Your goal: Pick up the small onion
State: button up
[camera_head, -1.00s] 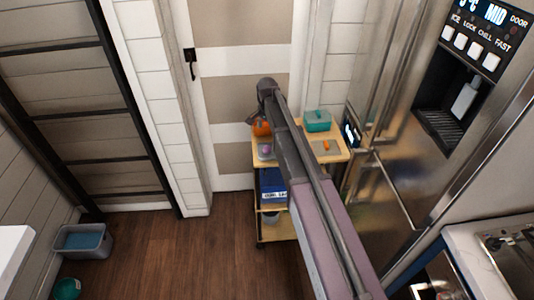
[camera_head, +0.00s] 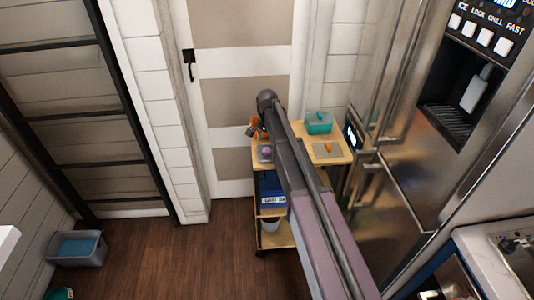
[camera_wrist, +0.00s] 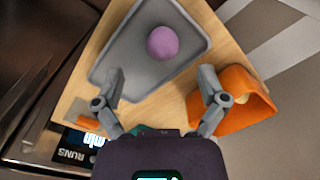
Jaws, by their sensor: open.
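The small onion is a purple ball (camera_wrist: 162,43), seen in the wrist view on a grey tray (camera_wrist: 125,60). In the head view the onion (camera_head: 266,152) shows on the cart's top, just left of my arm. My gripper (camera_wrist: 161,76) is open and empty, its two fingers spread wide. In the wrist picture the onion appears above and between the fingertips, apart from them. The fingertips overlap the tray's near side in the picture; I cannot tell their height above it.
An orange container (camera_wrist: 235,112) with something pale inside sits beside the right finger. The wooden cart (camera_head: 337,154) also bears a teal box (camera_head: 319,122) and a small orange item (camera_head: 327,147). The steel fridge (camera_head: 400,120) stands right of the cart, a door (camera_head: 240,95) behind it.

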aim_at(267, 150)
jog(key=shift+f, duration=0.1)
jog(key=shift+w+f+b, duration=0.2)
jog(key=shift+f+b, duration=2.35)
jog(key=shift+b, duration=0.1)
jog(key=c, duration=1)
